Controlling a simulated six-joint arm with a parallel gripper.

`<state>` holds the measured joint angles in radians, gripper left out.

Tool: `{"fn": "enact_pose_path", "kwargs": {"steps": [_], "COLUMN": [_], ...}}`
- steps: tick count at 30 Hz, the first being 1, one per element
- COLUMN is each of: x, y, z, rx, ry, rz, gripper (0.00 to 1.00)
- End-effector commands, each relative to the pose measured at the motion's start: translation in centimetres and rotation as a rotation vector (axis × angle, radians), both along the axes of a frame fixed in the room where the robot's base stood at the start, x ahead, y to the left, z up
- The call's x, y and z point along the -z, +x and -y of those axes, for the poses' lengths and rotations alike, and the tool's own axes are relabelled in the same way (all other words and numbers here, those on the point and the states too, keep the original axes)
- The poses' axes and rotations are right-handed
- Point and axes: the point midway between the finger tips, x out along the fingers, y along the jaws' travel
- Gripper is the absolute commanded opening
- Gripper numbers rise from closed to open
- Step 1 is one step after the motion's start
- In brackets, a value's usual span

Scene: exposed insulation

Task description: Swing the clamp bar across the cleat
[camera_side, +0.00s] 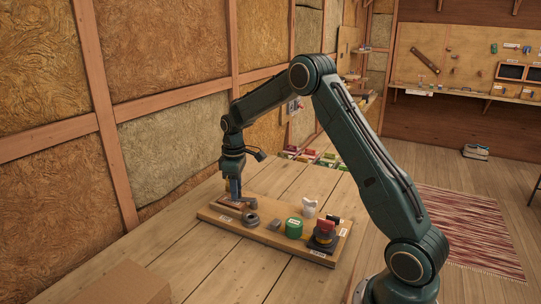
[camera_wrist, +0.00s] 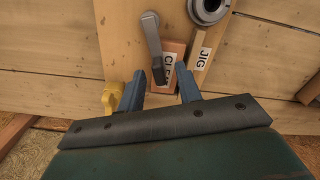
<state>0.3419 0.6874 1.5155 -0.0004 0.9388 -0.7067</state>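The clamp bar (camera_wrist: 153,42) is a grey lever with a dark tip, its rounded end at the top in the wrist view. Its dark end overlaps the left part of the cleat (camera_wrist: 178,50), a reddish-brown block with a partly covered label. I cannot tell whether bar and cleat touch. My gripper (camera_wrist: 159,69) has its two blue fingers apart, one on each side of the bar's dark end, with gaps visible. In the side view my gripper (camera_side: 234,190) points down at the left end of the board, beside the small grey bar (camera_side: 252,202).
The wooden board (camera_side: 214,216) lies on the plank table (camera_side: 230,275). It carries a grey ring (camera_side: 250,219), a green spool (camera_side: 294,228) and a dark stand with a red item (camera_side: 324,236). A JIG label (camera_wrist: 203,58) and a yellow piece (camera_wrist: 112,97) are near my fingers.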

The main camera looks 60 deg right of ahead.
Motion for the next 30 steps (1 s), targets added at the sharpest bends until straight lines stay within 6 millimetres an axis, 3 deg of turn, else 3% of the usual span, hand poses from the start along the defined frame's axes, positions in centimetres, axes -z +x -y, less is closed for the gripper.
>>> {"fn": "enact_pose_path", "kwargs": {"steps": [8,24,30], "x": [-2.0,-10.8,-13.0], "y": [0.0,0.1,0.1], "z": [0.0,0.0,0.0], "rx": [0.001,-0.001,-0.001], "ry": [-0.001,-0.002,-0.001], "rz": [0.003,0.004,0.004], "gripper": [0.35,0.35,0.35]}}
